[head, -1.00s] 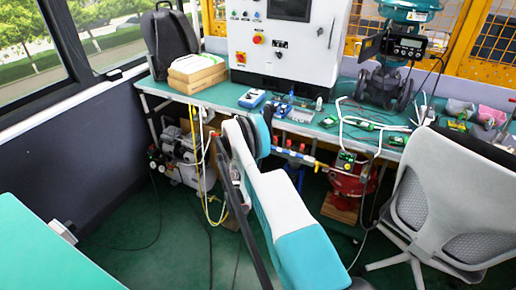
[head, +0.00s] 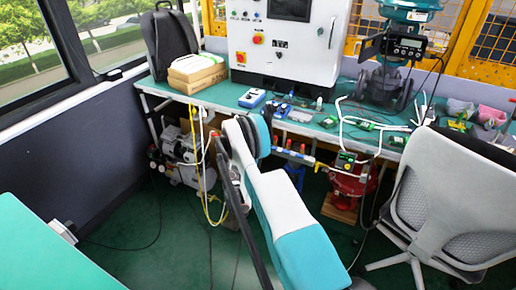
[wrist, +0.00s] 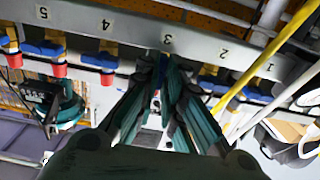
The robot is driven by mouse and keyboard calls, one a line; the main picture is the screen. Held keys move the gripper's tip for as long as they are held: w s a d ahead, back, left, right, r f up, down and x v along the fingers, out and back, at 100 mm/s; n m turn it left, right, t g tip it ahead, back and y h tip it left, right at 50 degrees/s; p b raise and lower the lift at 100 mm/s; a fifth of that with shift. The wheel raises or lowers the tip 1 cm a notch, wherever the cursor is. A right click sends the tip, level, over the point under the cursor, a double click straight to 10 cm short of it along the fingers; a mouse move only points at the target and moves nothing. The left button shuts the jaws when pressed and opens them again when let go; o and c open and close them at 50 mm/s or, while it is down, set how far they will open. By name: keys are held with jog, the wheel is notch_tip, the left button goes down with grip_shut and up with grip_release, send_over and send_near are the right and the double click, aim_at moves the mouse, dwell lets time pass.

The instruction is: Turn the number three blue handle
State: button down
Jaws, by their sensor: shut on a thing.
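In the wrist view, a grey rail (wrist: 125,27) carries the numbers 1 to 5, with blue handles below it. The number 3 is straight ahead of my gripper (wrist: 167,66). The gripper's dark green fingers are close together below this number, shut on the number three blue handle, which they mostly hide. The number 4 handle (wrist: 99,59) is to the left, and the number 2 handle (wrist: 209,84) to the right. In the head view, my arm hides the gripper. Part of the valve row (head: 297,157) shows under the bench edge.
A yellow hose (wrist: 262,62) and white hoses run close to the right of the fingers. In the head view, a green-topped bench (head: 222,93) stands above the valves. A grey chair (head: 440,195) is at the right, and a red device (head: 350,183) stands below the bench.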

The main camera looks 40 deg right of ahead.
jog(key=shift+f, duration=0.1)
dwell(0.4)
jog(key=c, duration=1.7)
grip_release()
jog(key=shift+r, duration=0.2)
notch_tip(320, 180, up, 10)
jog(key=shift+f, duration=0.15)
grip_shut()
dwell(0.8)
